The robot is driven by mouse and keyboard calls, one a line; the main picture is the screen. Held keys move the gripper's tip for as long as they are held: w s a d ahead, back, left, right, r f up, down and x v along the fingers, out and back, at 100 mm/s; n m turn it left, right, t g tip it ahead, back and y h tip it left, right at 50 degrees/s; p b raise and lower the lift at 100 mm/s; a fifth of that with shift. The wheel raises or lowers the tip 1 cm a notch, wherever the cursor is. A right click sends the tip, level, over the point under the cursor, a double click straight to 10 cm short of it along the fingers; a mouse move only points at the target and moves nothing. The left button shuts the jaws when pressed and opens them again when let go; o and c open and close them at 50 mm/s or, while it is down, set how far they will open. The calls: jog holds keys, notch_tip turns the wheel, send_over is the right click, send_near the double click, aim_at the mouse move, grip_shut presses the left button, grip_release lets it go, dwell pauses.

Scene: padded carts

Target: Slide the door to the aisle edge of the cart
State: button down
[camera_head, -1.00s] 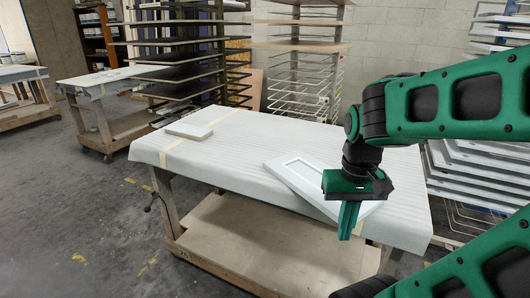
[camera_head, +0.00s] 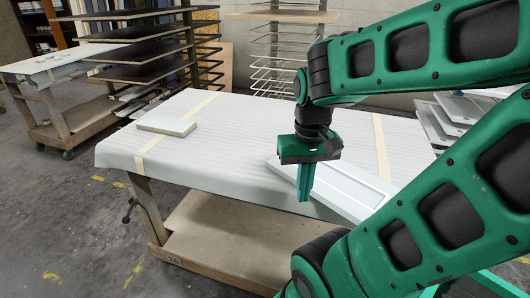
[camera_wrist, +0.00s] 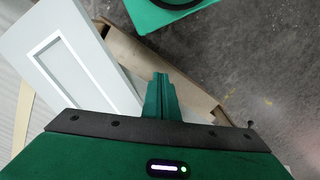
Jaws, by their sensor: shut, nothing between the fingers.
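The door (camera_head: 345,188) is a pale panel with a recessed frame, lying flat and slanted on the right part of the padded cart (camera_head: 230,120). My gripper (camera_head: 304,200) is shut and empty, pointing down near the door's left end at the cart's front edge. In the wrist view the door (camera_wrist: 85,55) lies to the left of my gripper's fingers (camera_wrist: 160,80), with its near corner close to them. I cannot tell whether the fingers touch the door. My arm hides the door's right part in the head view.
A small pale block (camera_head: 166,125) lies on the cart's left part. The cart's wooden lower shelf (camera_head: 225,235) shows below. Another cart (camera_head: 60,75) stands at the back left, and racks (camera_head: 285,55) stand behind. The floor at the front left is clear.

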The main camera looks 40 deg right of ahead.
notch_tip(320, 180, up, 5)
jog(key=n, duration=0.8)
send_over(266, 160)
jog(key=w, duration=0.3)
jog(key=f, duration=0.9)
jog(key=shift+s+a+f, duration=0.1)
jog(key=shift+s+f, duration=0.15)
jog(key=shift+f, duration=0.05)
jog(key=shift+s+r, duration=0.15)
jog(key=shift+s, duration=1)
jog(key=shift+s+d, duration=0.2)
jog(key=shift+s, duration=0.6)
